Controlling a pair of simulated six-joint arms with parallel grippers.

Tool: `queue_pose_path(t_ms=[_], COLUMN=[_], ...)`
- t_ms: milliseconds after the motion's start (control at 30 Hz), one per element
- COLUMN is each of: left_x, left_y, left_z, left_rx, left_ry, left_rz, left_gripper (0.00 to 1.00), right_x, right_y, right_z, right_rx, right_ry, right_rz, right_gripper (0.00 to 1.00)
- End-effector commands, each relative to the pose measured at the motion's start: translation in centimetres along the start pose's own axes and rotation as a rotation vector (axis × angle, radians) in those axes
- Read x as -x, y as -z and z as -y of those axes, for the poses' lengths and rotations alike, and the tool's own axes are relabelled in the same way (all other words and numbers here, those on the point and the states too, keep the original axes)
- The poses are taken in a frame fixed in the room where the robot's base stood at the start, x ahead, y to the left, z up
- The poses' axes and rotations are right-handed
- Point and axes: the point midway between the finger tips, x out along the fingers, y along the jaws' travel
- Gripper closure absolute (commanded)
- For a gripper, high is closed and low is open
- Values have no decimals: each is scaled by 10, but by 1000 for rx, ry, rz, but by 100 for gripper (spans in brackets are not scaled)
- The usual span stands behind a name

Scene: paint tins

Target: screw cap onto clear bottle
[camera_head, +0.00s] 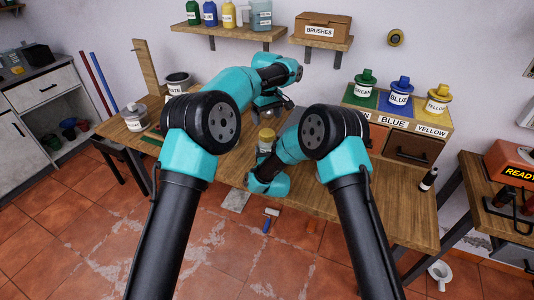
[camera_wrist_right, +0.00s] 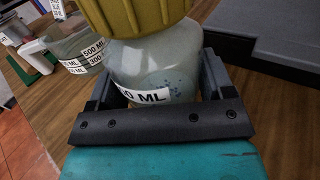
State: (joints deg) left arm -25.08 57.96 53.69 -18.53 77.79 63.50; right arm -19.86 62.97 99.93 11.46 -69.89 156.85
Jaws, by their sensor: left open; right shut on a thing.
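The clear bottle (camera_wrist_right: 155,72) is cloudy and has a white label reading partly "0 ML". It stands upright between the fingers of my right gripper (camera_wrist_right: 157,88), which is shut on it. A ridged yellow cap (camera_wrist_right: 135,14) covers its top in the right wrist view; I cannot tell whether it is threaded on or only resting. In the head view the yellow cap (camera_head: 266,134) shows small at the middle of the bench. My left gripper (camera_head: 284,108) is open, behind and slightly right of the cap, apart from it; its fingers are partly hidden.
The wooden bench (camera_head: 330,192) is clear at its front right, with a small dark bottle (camera_head: 428,179) at the right end. Green, blue and yellow pots (camera_head: 399,91) stand on a drawer unit at the back right. A lidded tin (camera_head: 136,118) stands at the left end.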

Motion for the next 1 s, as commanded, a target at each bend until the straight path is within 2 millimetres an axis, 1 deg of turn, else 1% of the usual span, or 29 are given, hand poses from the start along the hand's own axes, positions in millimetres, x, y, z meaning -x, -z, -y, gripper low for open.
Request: queue_pose_path(t_ms=[200, 300, 433, 600, 1000], left_x=[0, 0, 0, 0, -2], left_y=[0, 0, 0, 0, 0], left_z=[0, 0, 0, 0, 0], left_rx=[285, 404, 516, 575, 576], left_ry=[0, 0, 0, 0, 0], left_rz=[0, 0, 0, 0, 0], left_gripper=[18, 18, 18, 18, 18], right_x=[0, 0, 0, 0, 0], right_y=[0, 0, 0, 0, 0], right_z=[0, 0, 0, 0, 0], right_rx=[0, 0, 0, 0, 0], right_ry=[0, 0, 0, 0, 0], right_rz=[1, 1, 1, 1, 1], right_gripper=[92, 92, 92, 92, 92])
